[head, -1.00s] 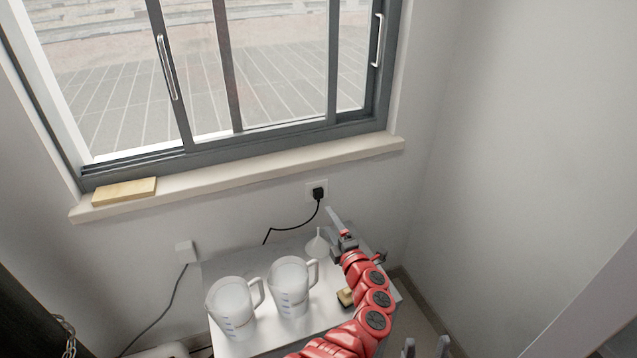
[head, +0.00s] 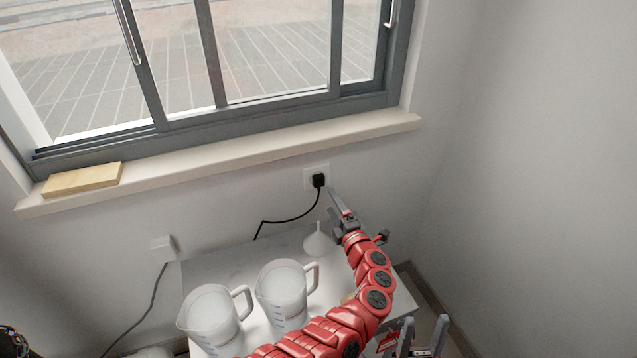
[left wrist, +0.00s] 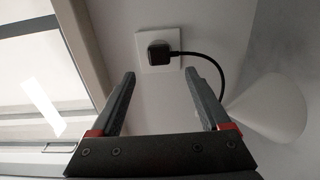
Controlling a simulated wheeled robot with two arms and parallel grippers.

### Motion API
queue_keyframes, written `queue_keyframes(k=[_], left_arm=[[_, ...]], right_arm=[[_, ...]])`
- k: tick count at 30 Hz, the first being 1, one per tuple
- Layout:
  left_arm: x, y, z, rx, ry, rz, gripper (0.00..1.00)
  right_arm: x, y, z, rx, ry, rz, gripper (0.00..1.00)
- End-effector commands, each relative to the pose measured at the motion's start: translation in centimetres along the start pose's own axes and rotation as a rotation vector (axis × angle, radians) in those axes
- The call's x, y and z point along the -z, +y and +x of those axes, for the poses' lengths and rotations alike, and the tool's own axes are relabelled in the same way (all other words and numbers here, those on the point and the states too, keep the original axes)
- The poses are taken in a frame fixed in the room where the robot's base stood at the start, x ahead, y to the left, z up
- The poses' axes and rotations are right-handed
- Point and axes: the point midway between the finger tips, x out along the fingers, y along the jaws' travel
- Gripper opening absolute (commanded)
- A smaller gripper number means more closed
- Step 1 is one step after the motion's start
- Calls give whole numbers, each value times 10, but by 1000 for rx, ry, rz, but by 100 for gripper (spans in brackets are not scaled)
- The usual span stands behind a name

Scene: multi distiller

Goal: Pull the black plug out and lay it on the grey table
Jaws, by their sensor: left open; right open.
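The black plug (head: 318,181) sits in the white wall socket (head: 309,170) below the window sill, its black cord (head: 292,220) curving down to the left. My left gripper (head: 335,202) is just below and right of the plug in the head view. In the left wrist view, the open left gripper (left wrist: 160,76) points at the plug (left wrist: 158,53), which shows beyond and between the fingertips, not held. The grey table (head: 215,268) stands under the socket. My right gripper (head: 425,324) is open and empty at the bottom edge of the head view.
A white funnel (head: 318,243) stands on the table near my left gripper, and shows in the left wrist view (left wrist: 270,107). Two clear jugs (head: 282,290) stand at the table's front. A wooden block (head: 82,179) lies on the sill. The table's back left is clear.

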Motion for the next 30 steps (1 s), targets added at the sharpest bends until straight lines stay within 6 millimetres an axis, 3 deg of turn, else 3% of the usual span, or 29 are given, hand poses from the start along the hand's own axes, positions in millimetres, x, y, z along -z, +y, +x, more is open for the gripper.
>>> queue_keyframes(k=[11, 24, 30], left_arm=[[0, -2, 11, -1, 0, 0, 80], [-1, -5, 70, -4, -1, 0, 80], [0, -3, 85, -2, 1, 1, 80]], right_arm=[[-2, 0, -8, 0, 0, 0, 50], [-10, -3, -61, 0, 0, 0, 50], [-13, -4, -75, 0, 0, 0, 50]])
